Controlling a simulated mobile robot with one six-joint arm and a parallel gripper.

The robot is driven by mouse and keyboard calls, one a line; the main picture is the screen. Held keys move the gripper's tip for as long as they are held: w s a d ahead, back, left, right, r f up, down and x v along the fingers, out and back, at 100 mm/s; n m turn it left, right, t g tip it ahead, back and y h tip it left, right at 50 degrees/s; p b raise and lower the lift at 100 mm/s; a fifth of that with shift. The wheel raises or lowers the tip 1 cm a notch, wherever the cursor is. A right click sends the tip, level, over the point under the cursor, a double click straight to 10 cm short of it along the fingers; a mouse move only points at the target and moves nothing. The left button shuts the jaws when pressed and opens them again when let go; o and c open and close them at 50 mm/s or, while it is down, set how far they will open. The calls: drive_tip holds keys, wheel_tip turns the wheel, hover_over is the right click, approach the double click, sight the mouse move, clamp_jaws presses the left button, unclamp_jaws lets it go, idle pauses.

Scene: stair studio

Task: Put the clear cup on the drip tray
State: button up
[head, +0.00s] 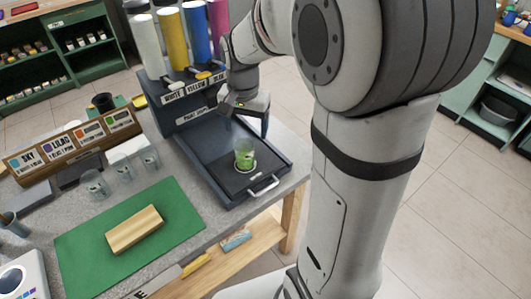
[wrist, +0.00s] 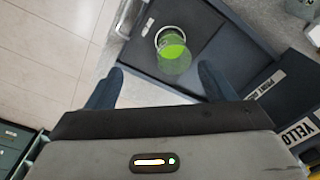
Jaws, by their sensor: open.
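A clear cup (head: 244,155) with green contents stands upright on the dark drip tray (head: 268,172), on a pale ring mark. In the wrist view the cup (wrist: 173,52) shows just beyond my fingertips, and the tray (wrist: 235,55) lies around it. My gripper (head: 246,124) is above and behind the cup in the head view. In the wrist view my gripper (wrist: 162,70) has its two blue fingers spread wide with nothing between them. The cup appears apart from the fingers.
Paint dispensers with coloured cylinders (head: 172,38) stand behind the tray. Several empty clear cups (head: 122,170) stand left of it. A wooden block (head: 134,229) lies on a green mat (head: 180,215). A labelled colour rack (head: 75,143) is at the left.

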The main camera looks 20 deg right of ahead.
drive_tip(key=s+r+n+t, duration=0.1)
drive_tip(key=s+n, duration=0.2)
drive_tip(key=s, duration=0.5)
drive_tip(key=s+d+r+n+t, duration=0.1)
drive_tip(key=s+n, duration=0.3)
drive_tip(key=s, duration=0.4)
drive_tip(key=shift+v, duration=0.85)
drive_tip(key=shift+s, duration=0.25)
